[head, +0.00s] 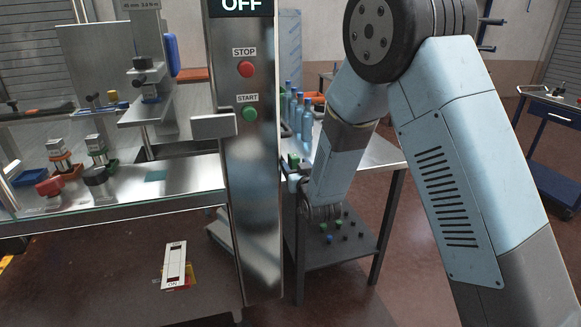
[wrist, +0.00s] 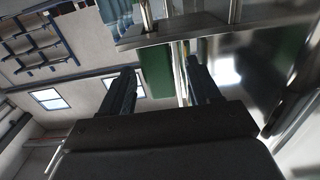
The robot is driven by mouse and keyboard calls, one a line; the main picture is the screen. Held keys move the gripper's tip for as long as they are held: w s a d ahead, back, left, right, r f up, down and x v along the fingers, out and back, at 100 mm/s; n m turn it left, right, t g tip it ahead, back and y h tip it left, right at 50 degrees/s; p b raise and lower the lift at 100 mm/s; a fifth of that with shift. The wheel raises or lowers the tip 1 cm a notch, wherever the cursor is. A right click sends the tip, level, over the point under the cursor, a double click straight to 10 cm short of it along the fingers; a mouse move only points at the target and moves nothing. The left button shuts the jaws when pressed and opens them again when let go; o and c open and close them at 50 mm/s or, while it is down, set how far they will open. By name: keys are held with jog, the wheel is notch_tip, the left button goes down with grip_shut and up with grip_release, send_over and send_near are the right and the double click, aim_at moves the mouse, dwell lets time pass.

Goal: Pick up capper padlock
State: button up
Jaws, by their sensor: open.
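A small green block (head: 293,160), which looks like the padlock, shows at the right edge of the metal control column (head: 250,190). In the wrist view the green block (wrist: 155,70) lies beyond and between my two fingers, with a metal rod above it. My gripper (head: 292,182) is beside the column, just below the green block, partly hidden by the column. I cannot tell whether the fingers touch the block.
The column carries a red stop button (head: 246,69), a green start button (head: 250,114) and an OFF display (head: 246,5). Several blue bottles (head: 304,118) stand on the metal side table (head: 385,155) behind my arm. Small caps lie on its lower shelf (head: 335,250). A machine bench (head: 190,180) is at left.

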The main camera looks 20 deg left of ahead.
jog(key=shift+x, duration=1.25)
jog(key=shift+c, duration=0.3)
jog(key=c, duration=1)
jog(key=shift+c, duration=0.4)
jog(key=shift+r, duration=0.15)
